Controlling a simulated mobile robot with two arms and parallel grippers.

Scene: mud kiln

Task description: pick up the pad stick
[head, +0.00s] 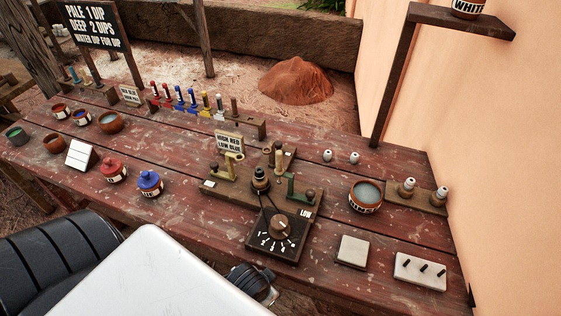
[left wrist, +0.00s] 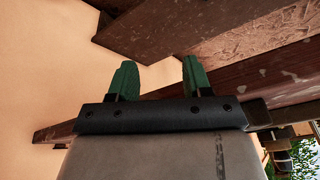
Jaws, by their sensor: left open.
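I cannot tell for sure which item is the pad stick. A long wooden rack (head: 257,128) at the back of the bench holds several upright sticks with blue, red, yellow, white and brown parts. Two white-topped pieces (head: 408,186) stand on a wooden block at the right. A white block (head: 420,271) with three dark pegs lies at the front right. My left gripper (left wrist: 160,80) shows in the left wrist view, its two green fingers apart with nothing between them, near a tan wall and wooden boards. Its fingers are not in the head view. My right gripper is not seen.
The dark red plank bench (head: 335,228) carries a dial box (head: 275,237), a bowl of grey liquid (head: 366,196), red (head: 113,170) and blue (head: 150,183) lidded pots, and a pale square tile (head: 353,251). A post and shelf (head: 465,20) rise at the right by the wall.

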